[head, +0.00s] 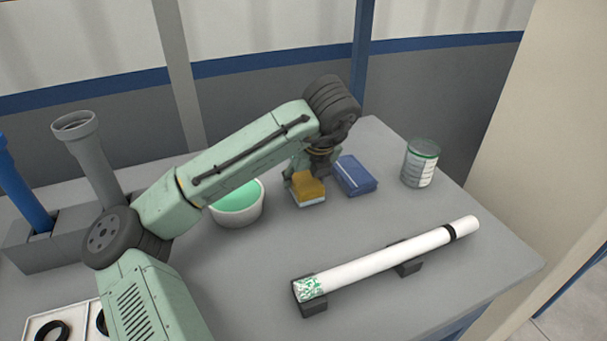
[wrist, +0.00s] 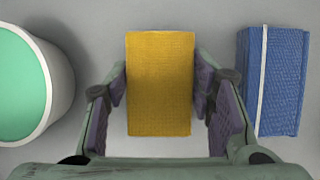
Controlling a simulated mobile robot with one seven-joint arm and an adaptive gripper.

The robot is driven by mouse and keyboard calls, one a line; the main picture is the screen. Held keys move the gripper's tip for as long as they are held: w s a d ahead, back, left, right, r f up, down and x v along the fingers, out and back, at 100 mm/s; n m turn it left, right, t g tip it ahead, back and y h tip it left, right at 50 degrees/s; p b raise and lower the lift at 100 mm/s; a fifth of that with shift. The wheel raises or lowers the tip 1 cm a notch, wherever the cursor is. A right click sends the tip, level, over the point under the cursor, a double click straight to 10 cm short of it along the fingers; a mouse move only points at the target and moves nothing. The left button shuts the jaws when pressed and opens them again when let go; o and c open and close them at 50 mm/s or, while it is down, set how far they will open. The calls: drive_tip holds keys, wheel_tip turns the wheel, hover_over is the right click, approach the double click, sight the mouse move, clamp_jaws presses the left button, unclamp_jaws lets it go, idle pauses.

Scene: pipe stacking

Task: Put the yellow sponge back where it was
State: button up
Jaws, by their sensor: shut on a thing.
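The yellow sponge (head: 309,190) has a pale lower layer and is at the back of the grey table, between a white bowl and a blue block. My gripper (head: 305,178) comes down over it from above. In the wrist view the yellow sponge (wrist: 160,84) shows its yellow top, and the fingers of my gripper (wrist: 161,92) are shut on its left and right sides. I cannot tell whether its underside touches the table.
The white bowl (head: 238,207) with green contents is left of the sponge. A blue folded cloth or block (head: 355,176) is close on the right. A tin (head: 420,163) stands farther right. A white pipe (head: 390,258) lies on dark supports in front. Grey table (head: 440,204) shows bare between.

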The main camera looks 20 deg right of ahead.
drive_tip(key=shift+f, duration=0.1)
drive_tip(key=o, duration=1.1)
drive_tip(key=shift+r, duration=0.2)
drive_tip(key=v, duration=1.2)
drive_tip(key=shift+f, duration=0.15)
